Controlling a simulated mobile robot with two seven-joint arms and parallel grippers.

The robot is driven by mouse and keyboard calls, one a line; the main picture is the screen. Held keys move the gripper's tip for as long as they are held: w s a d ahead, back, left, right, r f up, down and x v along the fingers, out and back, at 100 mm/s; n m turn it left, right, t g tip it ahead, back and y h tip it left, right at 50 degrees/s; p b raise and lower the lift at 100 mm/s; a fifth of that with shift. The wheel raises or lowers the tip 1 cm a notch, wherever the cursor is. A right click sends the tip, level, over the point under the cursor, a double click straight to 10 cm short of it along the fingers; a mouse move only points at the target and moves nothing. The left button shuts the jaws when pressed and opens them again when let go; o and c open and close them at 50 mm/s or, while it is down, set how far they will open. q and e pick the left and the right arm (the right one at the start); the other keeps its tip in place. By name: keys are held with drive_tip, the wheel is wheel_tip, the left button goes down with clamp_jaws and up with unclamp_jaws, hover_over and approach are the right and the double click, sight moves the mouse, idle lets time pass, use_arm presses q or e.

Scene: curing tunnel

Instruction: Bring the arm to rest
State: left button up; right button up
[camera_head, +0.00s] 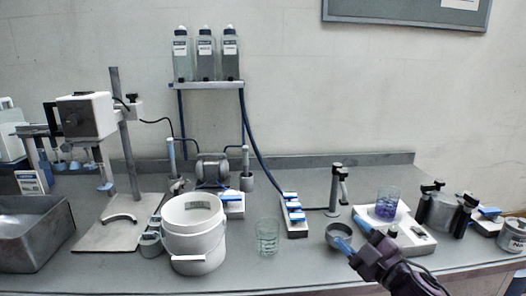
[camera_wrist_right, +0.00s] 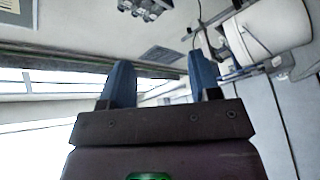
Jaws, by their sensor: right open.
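My right gripper (camera_head: 352,236) comes in from the lower right in the head view, above the front right part of the bench. Its two blue fingers point up and to the left, close to a small round grey cup (camera_head: 338,231) and the near left edge of a white flat device (camera_head: 372,224). Whether it touches either cannot be told. In the right wrist view the same gripper (camera_wrist_right: 163,80) shows its blue fingers spread, with nothing between them. My left gripper is not in view.
A beaker of purple liquid (camera_head: 387,203) stands on the white device. A clear glass beaker (camera_head: 267,237) and a white bucket (camera_head: 194,240) stand further left. A dark-handled metal pot (camera_head: 441,213) is on the right. Bare bench (camera_head: 310,262) shows between the clear beaker and the gripper.

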drive_tip(key=s+d+f+m+h, duration=0.3)
drive_tip(key=s+f+m+h, duration=0.3)
drive_tip(key=f, duration=0.5)
drive_tip(key=s+d+f+m+g+h, duration=0.2)
drive_tip(key=s+f+m+g, duration=0.1)
drive_tip(key=s+f, duration=0.6)
drive_tip(key=s+d+f+m+g+h, duration=0.2)
drive_tip(key=s+f+m, duration=0.4)
drive_tip(key=s+f, duration=0.4)
drive_tip(key=s+g, duration=0.1)
drive_tip(key=s, duration=0.5)
drive_tip(key=shift+d+m, duration=0.2)
drive_tip(key=shift+m, duration=0.1)
drive_tip(key=shift+s, duration=0.1)
